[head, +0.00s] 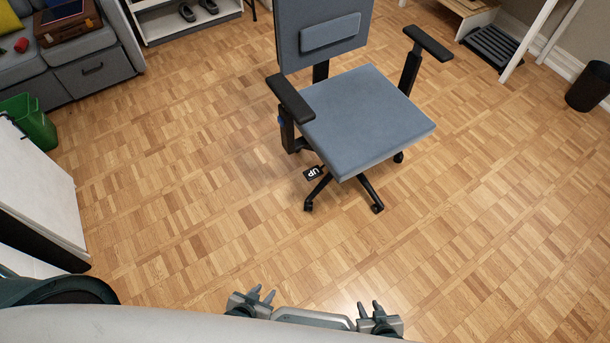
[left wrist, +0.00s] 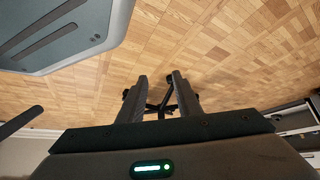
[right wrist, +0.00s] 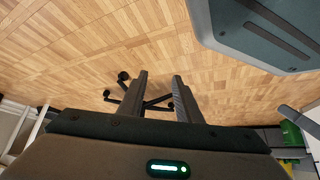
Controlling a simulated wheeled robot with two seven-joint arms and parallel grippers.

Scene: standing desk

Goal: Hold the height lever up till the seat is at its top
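The grey-blue office chair (head: 365,120) stands on the parquet floor ahead of me, with a padded seat, a backrest and two black armrests. Its height lever (head: 314,173), a black paddle marked "UP", sticks out below the seat's front-left side. My left gripper (head: 263,290) is open and empty near the bottom of the head view, well short of the chair. My right gripper (head: 368,304) is also open and empty, to the right of it. The chair's dark legs show between the fingers in the left wrist view (left wrist: 160,108) and the right wrist view (right wrist: 156,101). Neither gripper touches the chair.
Bare floor (head: 230,220) lies between me and the chair. A white panel-like piece of furniture (head: 40,185) and a green bin (head: 30,122) are at the left. A grey sofa (head: 75,70) stands back left. A dark bin (head: 588,88) is at the far right.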

